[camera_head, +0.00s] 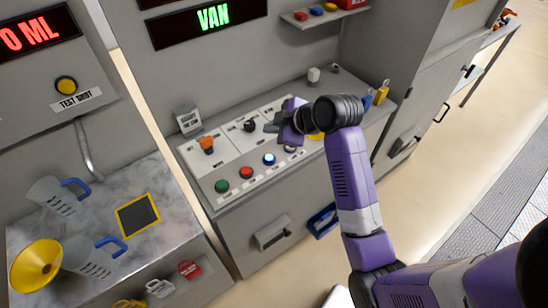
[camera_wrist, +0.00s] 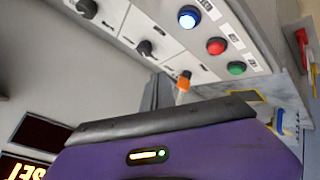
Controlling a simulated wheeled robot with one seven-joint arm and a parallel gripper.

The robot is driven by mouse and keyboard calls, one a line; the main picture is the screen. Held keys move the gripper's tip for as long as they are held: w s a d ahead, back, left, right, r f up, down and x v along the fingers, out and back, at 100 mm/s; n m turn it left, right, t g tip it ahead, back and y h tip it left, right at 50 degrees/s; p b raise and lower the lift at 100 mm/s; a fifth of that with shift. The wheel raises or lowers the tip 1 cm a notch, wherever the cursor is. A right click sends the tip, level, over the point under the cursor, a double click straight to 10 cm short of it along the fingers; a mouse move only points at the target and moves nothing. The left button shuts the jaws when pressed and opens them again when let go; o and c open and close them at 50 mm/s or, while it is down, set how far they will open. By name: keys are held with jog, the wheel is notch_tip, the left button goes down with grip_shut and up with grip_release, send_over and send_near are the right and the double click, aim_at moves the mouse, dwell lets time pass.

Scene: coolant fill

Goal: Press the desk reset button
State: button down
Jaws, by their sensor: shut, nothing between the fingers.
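The sloped desk panel (camera_head: 216,168) carries a green button (camera_head: 222,186), a red button (camera_head: 246,172) and a lit blue button (camera_head: 269,159) along its front row. The labels are too small to read, so I cannot tell which is the reset button. In the wrist view the blue (camera_wrist: 189,17), red (camera_wrist: 216,46) and green (camera_wrist: 236,68) buttons run down to the right. My gripper (camera_head: 272,126) is shut and empty, over the right part of the panel, behind the blue button. The arm and gripper hide part of the panel's right end.
An orange knob (camera_head: 207,144) and a black knob (camera_head: 250,125) stand on the panel behind the buttons. A small grey meter (camera_head: 188,121) is at its back left. A yellow padlock (camera_head: 382,92) is at the right.

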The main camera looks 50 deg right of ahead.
aim_at(272, 159)
jog(key=shift+s+a+f+n, duration=0.1)
jog(key=shift+f+n, duration=0.05)
jog(key=shift+n, duration=0.15)
jog(key=shift+f, duration=0.15)
notch_tip(272, 159, down, 8)
jog(key=b, duration=0.5)
jog(key=shift+f+b, duration=0.25)
jog(key=shift+b, duration=0.05)
jog(key=shift+f, duration=0.15)
dwell(1.7)
jog(key=shift+f, duration=0.3)
jog(key=shift+f+b, duration=0.45)
jog(key=shift+f, duration=0.05)
dwell(0.8)
dwell(0.3)
jog(key=shift+r+p, duration=0.9)
jog(key=shift+r, duration=0.05)
